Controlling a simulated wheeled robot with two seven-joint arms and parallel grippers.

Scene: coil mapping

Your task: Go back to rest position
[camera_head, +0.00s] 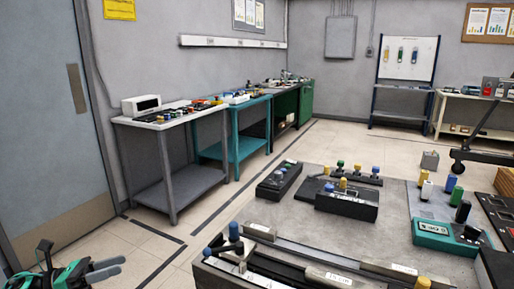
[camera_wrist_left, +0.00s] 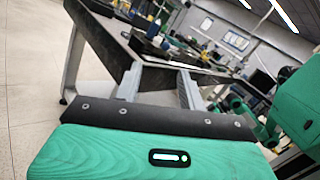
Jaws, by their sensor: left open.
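My left gripper (camera_head: 106,268) shows at the bottom left of the head view, low over the floor and left of the near workbench. Its two grey fingers are apart, with nothing between them. In the left wrist view the open fingers of the left gripper (camera_wrist_left: 157,88) point toward a dark-topped table (camera_wrist_left: 110,42) with a grey leg, and they appear apart from it. My right gripper is not in the head view.
The near workbench (camera_head: 390,225) fills the lower right, holding black blocks with coloured knobs and a green device (camera_head: 445,236). Side tables (camera_head: 165,122) line the left wall by a grey door (camera_head: 40,120). The tiled floor (camera_head: 135,240) between them is clear.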

